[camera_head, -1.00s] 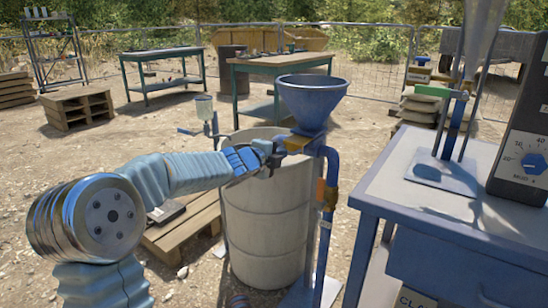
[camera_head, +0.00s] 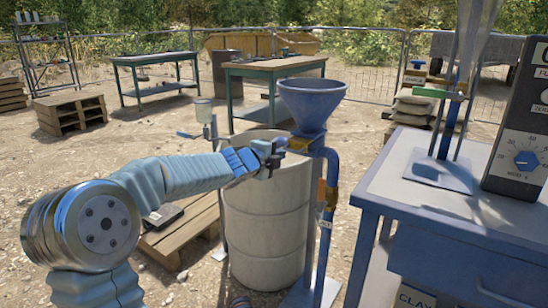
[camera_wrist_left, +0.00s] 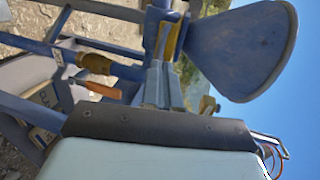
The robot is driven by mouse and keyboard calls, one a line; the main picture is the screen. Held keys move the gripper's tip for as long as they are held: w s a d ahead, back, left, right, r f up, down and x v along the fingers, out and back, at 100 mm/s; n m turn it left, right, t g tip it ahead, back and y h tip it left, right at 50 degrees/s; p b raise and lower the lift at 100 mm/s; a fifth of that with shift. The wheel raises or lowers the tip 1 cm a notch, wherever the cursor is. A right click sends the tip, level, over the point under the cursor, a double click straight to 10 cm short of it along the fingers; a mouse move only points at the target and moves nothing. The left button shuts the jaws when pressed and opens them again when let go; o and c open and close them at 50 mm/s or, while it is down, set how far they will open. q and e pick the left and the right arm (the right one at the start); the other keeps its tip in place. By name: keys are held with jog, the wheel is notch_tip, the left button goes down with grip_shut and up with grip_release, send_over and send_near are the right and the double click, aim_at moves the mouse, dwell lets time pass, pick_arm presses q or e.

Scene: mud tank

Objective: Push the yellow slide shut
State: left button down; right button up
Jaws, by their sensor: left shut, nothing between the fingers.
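The blue hopper (camera_head: 312,105) stands above a blue pipe. The yellow slide (camera_head: 300,144) shows as a small patch at the hopper's neck, partly hidden by my left gripper. My left gripper (camera_head: 276,149) is shut and empty, with its tips at the left side of the neck. In the left wrist view the closed fingers (camera_wrist_left: 163,85) point at the yellow slide (camera_wrist_left: 174,40), next to the hopper cone (camera_wrist_left: 240,50). I cannot tell whether the tips touch the slide. My right gripper is not in view.
A pale drum (camera_head: 262,225) stands below my left gripper. The blue pipe (camera_head: 331,170) carries a brass valve and an orange handle (camera_wrist_left: 105,90). A blue bench (camera_head: 400,195) with a control box (camera_head: 520,150) stands to the right. A pallet (camera_head: 180,235) lies left of the drum.

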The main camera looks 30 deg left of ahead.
pick_arm(q)
jog(key=p+v, duration=0.1)
jog(key=v, duration=0.8)
jog(key=shift+s, duration=0.2)
jog(key=d+f+n+g+h, duration=0.25)
jog(key=d+f+n, duration=0.35)
jog(key=f, duration=0.9)
jog(key=d+f+n+g+h, duration=0.1)
jog(key=d+f+n+g, duration=0.45)
jog(key=f, duration=0.95)
jog(key=s+d+f+n+g, duration=0.3)
jog(key=s+d+f, duration=0.4)
jog(key=s+f, duration=0.4)
jog(key=s+d+f+n+g, duration=0.3)
jog(key=s+d+f+n, duration=0.2)
jog(key=s+f, duration=0.6)
jog(key=s+d, duration=0.2)
jog(key=shift+s+d+f+n+g, duration=0.25)
jog(key=shift+s+n+g, duration=0.1)
jog(key=shift+s+g, duration=0.05)
